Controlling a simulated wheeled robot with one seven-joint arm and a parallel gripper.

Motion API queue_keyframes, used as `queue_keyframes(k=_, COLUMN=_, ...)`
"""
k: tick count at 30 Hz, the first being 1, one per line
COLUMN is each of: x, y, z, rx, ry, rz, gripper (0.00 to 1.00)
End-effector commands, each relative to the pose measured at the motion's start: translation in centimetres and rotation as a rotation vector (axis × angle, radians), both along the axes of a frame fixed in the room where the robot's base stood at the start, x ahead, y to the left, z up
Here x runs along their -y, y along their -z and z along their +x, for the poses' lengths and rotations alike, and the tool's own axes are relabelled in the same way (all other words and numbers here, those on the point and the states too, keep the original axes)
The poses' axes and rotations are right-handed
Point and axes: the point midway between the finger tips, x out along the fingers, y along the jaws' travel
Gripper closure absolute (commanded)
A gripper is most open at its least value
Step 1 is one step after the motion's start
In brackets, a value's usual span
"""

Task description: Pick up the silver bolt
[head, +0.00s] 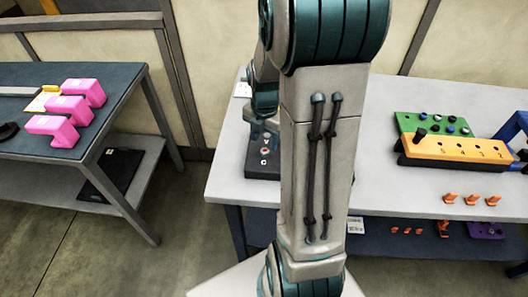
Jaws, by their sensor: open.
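My gripper (264,135) points down at the back of the light grey table, partly hidden behind my own arm. Its fingers are small and hard to make out, and it is open. Just below it is a dark tray or block (258,168) with a few small light and reddish round items (264,151) on top. I cannot tell whether one of these is the silver bolt. My arm covers the middle of the table and anything behind it. I cannot tell whether the gripper touches anything.
On the light grey table (385,190), a green board (440,121) with round pieces stands behind an orange numbered block (455,147). Several orange pieces (470,199) lie near the front edge. Pink blocks (68,108) sit on a dark table at left. Floor between the tables is free.

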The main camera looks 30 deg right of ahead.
Motion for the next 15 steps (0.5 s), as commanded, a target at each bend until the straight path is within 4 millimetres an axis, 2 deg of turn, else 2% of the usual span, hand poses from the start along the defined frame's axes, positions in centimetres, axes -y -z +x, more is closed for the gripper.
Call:
queue_keyframes(k=9, x=-0.1, y=3.9, z=0.1, rx=-0.004, ry=0.000, rz=0.001, gripper=0.51)
queue_keyframes(k=15, x=-0.1, y=4.5, z=0.2, rx=-0.001, ry=0.001, rz=0.000, gripper=0.51)
